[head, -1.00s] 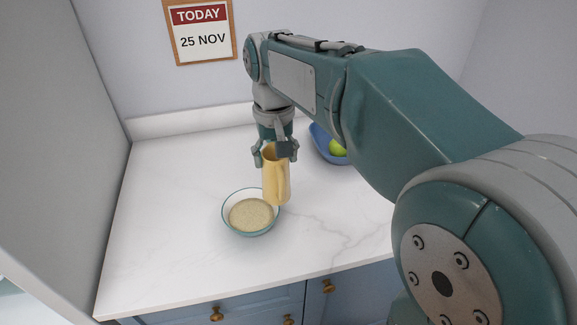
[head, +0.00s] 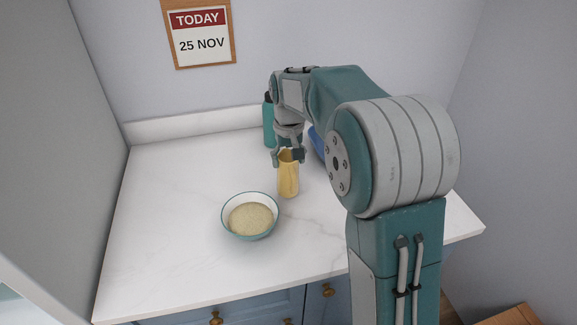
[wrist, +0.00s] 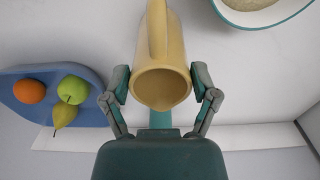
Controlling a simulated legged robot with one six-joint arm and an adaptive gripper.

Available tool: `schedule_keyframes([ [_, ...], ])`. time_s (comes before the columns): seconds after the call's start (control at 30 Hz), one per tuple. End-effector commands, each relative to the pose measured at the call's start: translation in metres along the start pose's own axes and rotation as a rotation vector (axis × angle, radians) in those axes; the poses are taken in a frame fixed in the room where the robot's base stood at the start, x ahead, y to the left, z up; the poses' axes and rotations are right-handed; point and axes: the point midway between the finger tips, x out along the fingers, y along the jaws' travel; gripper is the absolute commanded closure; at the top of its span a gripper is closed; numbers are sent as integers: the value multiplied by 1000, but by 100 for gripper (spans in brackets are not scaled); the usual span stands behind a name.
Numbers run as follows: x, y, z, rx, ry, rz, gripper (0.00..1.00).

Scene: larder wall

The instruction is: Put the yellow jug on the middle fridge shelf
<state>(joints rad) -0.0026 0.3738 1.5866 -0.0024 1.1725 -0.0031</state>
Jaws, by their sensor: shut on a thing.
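The yellow jug (head: 288,178) is upright in the head view, over the white counter behind and to the right of the bowl. My gripper (head: 288,157) holds it from above near its rim. In the wrist view the jug (wrist: 162,75) shows its open mouth and handle between my two fingers (wrist: 161,92), which press on its sides. I cannot tell whether its base touches the counter. The middle fridge shelf is not clearly in view.
A bowl of grain (head: 249,217) stands on the counter (head: 165,220). A teal bottle (head: 268,124) stands by the back wall. A blue dish (wrist: 35,105) holds an orange, a green apple and a pear. A grey panel (head: 50,130) bounds the left; the counter's left side is clear.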

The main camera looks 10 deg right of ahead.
Motion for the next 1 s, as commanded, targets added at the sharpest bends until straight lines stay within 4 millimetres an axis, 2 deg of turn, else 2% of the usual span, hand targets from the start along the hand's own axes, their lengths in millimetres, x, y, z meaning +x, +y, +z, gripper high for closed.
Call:
schedule_keyframes([
  [0.03, 9, 0, 2, 0, -5, 0, 84],
  [0.13, 20, 0, 1, 0, -2, 0, 84],
  [0.47, 24, -1, 1, 0, -1, 0, 84],
  [0.5, 24, -1, 2, 0, -2, 0, 5],
  [0.53, 24, -1, 2, 0, -2, 0, 0],
  [1.0, 20, -1, 1, 0, -1, 0, 0],
])
